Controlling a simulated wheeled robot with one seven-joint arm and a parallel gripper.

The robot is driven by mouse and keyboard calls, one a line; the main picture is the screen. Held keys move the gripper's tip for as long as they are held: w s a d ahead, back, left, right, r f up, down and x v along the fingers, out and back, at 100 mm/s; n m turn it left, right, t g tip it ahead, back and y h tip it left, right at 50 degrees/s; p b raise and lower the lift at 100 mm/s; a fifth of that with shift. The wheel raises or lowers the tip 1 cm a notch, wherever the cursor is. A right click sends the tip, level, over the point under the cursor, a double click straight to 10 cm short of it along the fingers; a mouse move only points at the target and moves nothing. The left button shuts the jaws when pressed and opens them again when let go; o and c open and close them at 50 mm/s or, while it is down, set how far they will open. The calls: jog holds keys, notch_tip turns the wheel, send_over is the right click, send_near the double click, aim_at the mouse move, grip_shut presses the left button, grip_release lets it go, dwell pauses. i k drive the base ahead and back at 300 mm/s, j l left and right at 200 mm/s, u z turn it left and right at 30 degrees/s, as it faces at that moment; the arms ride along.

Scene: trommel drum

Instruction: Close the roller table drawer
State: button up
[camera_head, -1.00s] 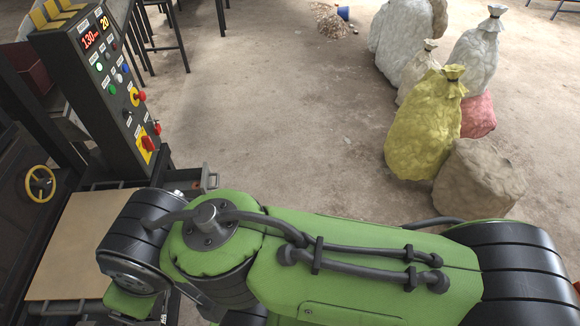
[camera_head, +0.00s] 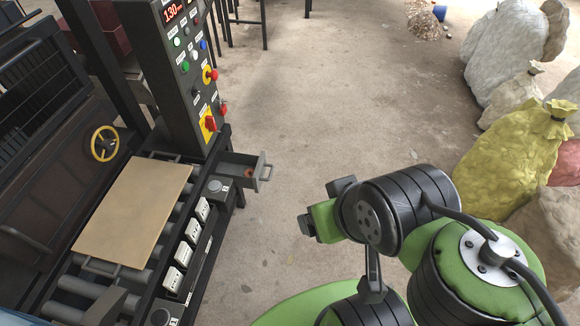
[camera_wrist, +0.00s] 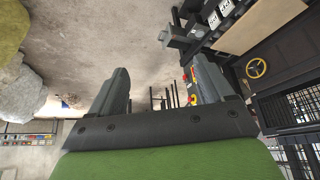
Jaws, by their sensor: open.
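The roller table drawer (camera_head: 240,168) is a small grey tray pulled out from the right side of the roller table (camera_head: 196,236), below the control panel. Its handle (camera_head: 265,172) faces right, and a small reddish-brown thing lies inside. In the wrist view, the drawer (camera_wrist: 180,38) shows at the upper middle, beyond my fingers and apart from them. My gripper (camera_wrist: 163,75) is open, with two dark fingers spread and nothing between them. In the head view, my green and black arm fills the lower right, and I cannot make out the fingers.
The control panel (camera_head: 184,70) stands above the table. A tan board (camera_head: 132,212) lies on the rollers. A yellow sack (camera_head: 515,150) and pale sacks (camera_head: 497,60) stand at the right. Bare floor (camera_head: 335,110) lies between the drawer and the sacks.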

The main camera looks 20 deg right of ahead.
aim_at(232, 165)
jog(key=i+u, duration=0.35)
jog(key=i, duration=0.2)
jog(key=i+u, duration=0.4)
jog(key=i, duration=0.15)
